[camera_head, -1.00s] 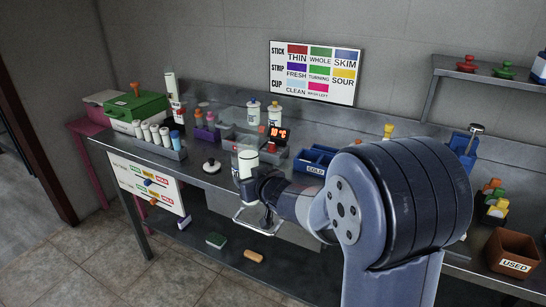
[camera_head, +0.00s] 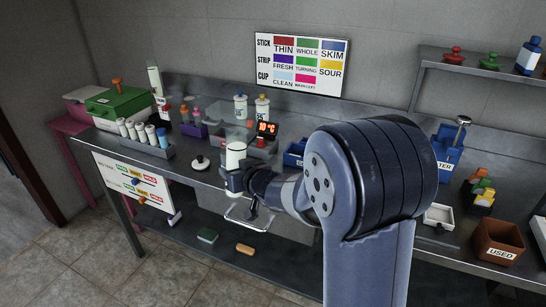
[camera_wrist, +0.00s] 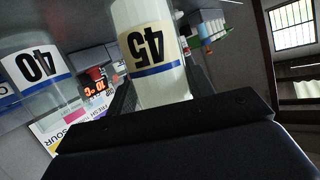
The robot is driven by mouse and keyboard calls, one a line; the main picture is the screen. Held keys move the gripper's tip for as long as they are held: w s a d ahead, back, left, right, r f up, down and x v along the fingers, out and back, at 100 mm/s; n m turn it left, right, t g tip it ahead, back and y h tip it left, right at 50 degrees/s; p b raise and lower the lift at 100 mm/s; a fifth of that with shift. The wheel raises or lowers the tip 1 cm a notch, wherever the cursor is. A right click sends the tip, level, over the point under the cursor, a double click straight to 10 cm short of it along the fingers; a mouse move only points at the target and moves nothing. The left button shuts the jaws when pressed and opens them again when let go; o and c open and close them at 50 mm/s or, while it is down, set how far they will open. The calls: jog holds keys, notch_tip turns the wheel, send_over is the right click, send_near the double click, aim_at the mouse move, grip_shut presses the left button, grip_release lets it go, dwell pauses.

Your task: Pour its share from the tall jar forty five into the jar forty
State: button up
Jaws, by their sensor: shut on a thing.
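The tall jar forty five (camera_wrist: 150,50) is gripped between the two fingers of my gripper (camera_wrist: 160,92) in the wrist view. It has a white body, a cream label with black 45 and a blue band. In the head view the jar (camera_head: 236,156) looks upright at the bench's front edge, with my gripper (camera_head: 236,180) around its lower part. The jar forty (camera_wrist: 42,72) stands close beside it on the left of the wrist view, clear-walled, with a white label and blue band. I cannot make out jar forty surely in the head view.
A red temperature display (camera_head: 267,128) and two white bottles (camera_head: 240,106) stand behind. A rack of vials (camera_head: 142,135) is at left, blue bins (camera_head: 295,152) at right.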

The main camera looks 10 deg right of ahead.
aim_at(229, 164)
jog(key=shift+a+r+m+y+p, duration=0.1)
jog(key=shift+r+m+y+p, duration=0.1)
jog(key=shift+m+y+p, duration=0.55)
jog(key=shift+f+m+y+p, duration=0.2)
jog(key=shift+m+p, duration=0.1)
jog(key=shift+m, duration=0.45)
jog(key=shift+f+m+y+p, duration=0.15)
jog(key=shift+m+p, duration=0.15)
jog(key=shift+m, duration=0.4)
jog(key=shift+m+y, duration=0.3)
jog(key=shift+m, duration=0.1)
jog(key=shift+s+a+f+m+y+b, duration=0.2)
jog(key=shift+a+f+m+y+b, duration=0.3)
jog(key=shift+m+b, duration=0.4)
jog(key=shift+s+a+r+m+t+p, duration=0.1)
jog(key=shift+a+r+m+t+p, duration=0.25)
jog(key=shift+m, duration=0.55)
dwell(0.4)
jog(key=shift+a+r+m+y+p, duration=0.15)
jog(key=shift+r+m+y+p, duration=0.3)
jog(key=shift+r+m, duration=0.35)
dwell(0.7)
jog(key=shift+d+r+m+t+p, duration=0.3)
jog(key=shift+r+m+p, duration=0.2)
jog(key=shift+r+p, duration=0.25)
dwell(1.0)
